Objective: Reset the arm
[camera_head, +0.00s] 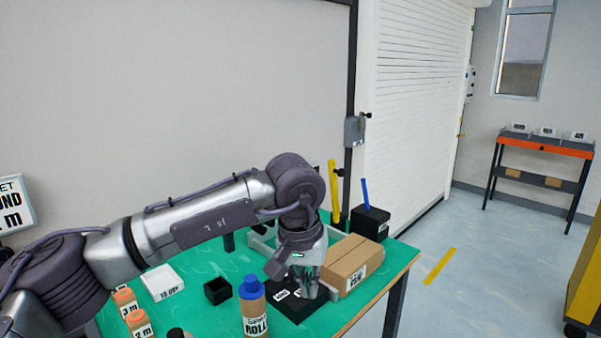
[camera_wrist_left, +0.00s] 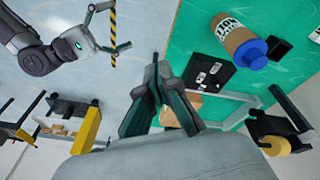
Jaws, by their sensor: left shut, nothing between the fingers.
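My left arm reaches in from the left in the head view. Its gripper (camera_head: 306,288) points down over a black plate (camera_head: 284,306) with white labels on the green table (camera_head: 205,258). In the left wrist view the left gripper's fingers (camera_wrist_left: 157,62) are together with nothing between them, and the black plate (camera_wrist_left: 211,70) lies beyond them. Whether the fingertips touch the plate cannot be told. My right gripper (camera_wrist_left: 117,27) shows at the upper left of the left wrist view, with its fingers spread and empty. It is outside the head view.
A cardboard box (camera_head: 350,262) stands just right of the left gripper. A blue-capped bottle (camera_head: 254,310), a small black box (camera_head: 217,291), a white box (camera_head: 161,282) and orange-capped bottles (camera_head: 137,320) stand to its left. A black holder (camera_head: 369,223) is at the back right.

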